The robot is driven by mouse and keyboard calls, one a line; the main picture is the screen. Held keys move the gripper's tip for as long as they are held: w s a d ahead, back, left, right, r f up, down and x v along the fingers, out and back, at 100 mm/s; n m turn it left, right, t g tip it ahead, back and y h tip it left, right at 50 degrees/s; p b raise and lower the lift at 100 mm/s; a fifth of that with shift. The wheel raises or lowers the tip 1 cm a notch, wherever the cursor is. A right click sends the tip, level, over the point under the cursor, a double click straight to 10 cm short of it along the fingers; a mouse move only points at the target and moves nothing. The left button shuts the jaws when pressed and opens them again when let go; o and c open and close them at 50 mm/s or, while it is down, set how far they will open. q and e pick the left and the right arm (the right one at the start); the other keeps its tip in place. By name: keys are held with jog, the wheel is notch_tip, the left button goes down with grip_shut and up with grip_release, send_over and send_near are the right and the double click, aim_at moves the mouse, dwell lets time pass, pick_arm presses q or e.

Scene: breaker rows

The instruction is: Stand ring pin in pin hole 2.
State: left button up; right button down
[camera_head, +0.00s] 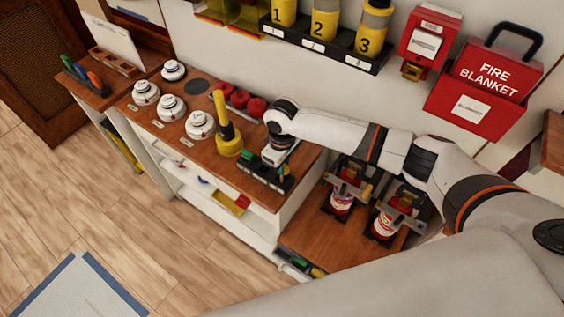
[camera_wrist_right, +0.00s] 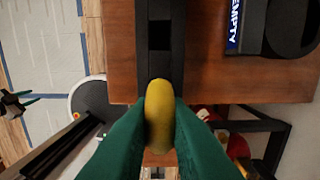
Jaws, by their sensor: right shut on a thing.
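My right gripper (camera_head: 277,167) is at the right end of the wooden bench, over a black rack (camera_head: 256,179). In the right wrist view its green fingers (camera_wrist_right: 159,125) are shut on a yellow rounded piece, which looks like the ring pin (camera_wrist_right: 159,112). The fingers hide much of it, and I cannot tell whether it touches the rack. A black strip with a dark square opening (camera_wrist_right: 160,35) lies just beyond it; I cannot read a hole number. A small gripper with green fingers spread, apparently my left (camera_wrist_right: 16,103), shows at the wrist view's left edge.
A tall yellow tool (camera_head: 226,130) stands on the bench beside the rack, with red round pieces (camera_head: 240,99) behind. White dials (camera_head: 171,107) stand to the left. A lower shelf at right holds two red-and-white items (camera_head: 340,200). A yellow tray (camera_head: 231,203) sits below the bench edge.

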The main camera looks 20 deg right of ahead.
jog(key=shift+f, duration=0.85)
jog(key=c, duration=1.3)
grip_release()
notch_tip(320, 180, up, 12)
jog(key=b, duration=0.2)
jog(key=shift+b, duration=0.35)
